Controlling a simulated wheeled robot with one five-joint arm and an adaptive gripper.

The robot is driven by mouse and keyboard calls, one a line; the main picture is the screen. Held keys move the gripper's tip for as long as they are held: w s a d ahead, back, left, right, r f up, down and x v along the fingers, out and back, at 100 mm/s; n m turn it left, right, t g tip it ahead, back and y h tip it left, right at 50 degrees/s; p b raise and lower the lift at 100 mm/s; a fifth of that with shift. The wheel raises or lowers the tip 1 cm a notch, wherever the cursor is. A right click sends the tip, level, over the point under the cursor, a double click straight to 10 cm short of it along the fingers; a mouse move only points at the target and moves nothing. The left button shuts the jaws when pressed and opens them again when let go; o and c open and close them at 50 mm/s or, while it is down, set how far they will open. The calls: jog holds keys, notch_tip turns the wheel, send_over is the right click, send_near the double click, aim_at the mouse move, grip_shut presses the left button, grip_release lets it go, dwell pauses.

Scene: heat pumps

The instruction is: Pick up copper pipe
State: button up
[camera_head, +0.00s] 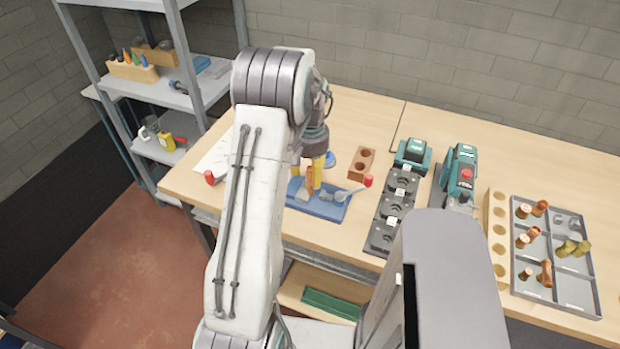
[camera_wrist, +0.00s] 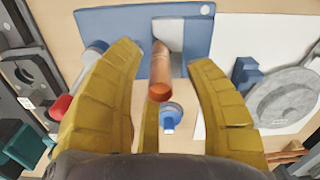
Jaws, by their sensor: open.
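A copper pipe (camera_wrist: 161,74) stands out of a blue holder (camera_wrist: 108,28) in the wrist view, its open end towards the camera. The yellow fingers of my gripper (camera_wrist: 165,62) are open on both sides of it, with visible gaps; I see no contact. In the head view my gripper (camera_head: 318,172) is over the blue holder (camera_head: 325,208) on the workbench, and the copper pipe (camera_head: 310,175) shows beside the yellow fingers. My arm hides part of the bench left of the holder.
A small red-capped tool (camera_head: 354,189) lies at the holder's right end. A brown block with holes (camera_head: 361,163) stands behind it. Black charger bases (camera_head: 391,212) are further right. A grey compartment tray (camera_head: 552,258) holds several copper and brass fittings. A metal shelf (camera_head: 160,90) stands left.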

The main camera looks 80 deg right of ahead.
jog(key=shift+f, duration=0.85)
grip_shut()
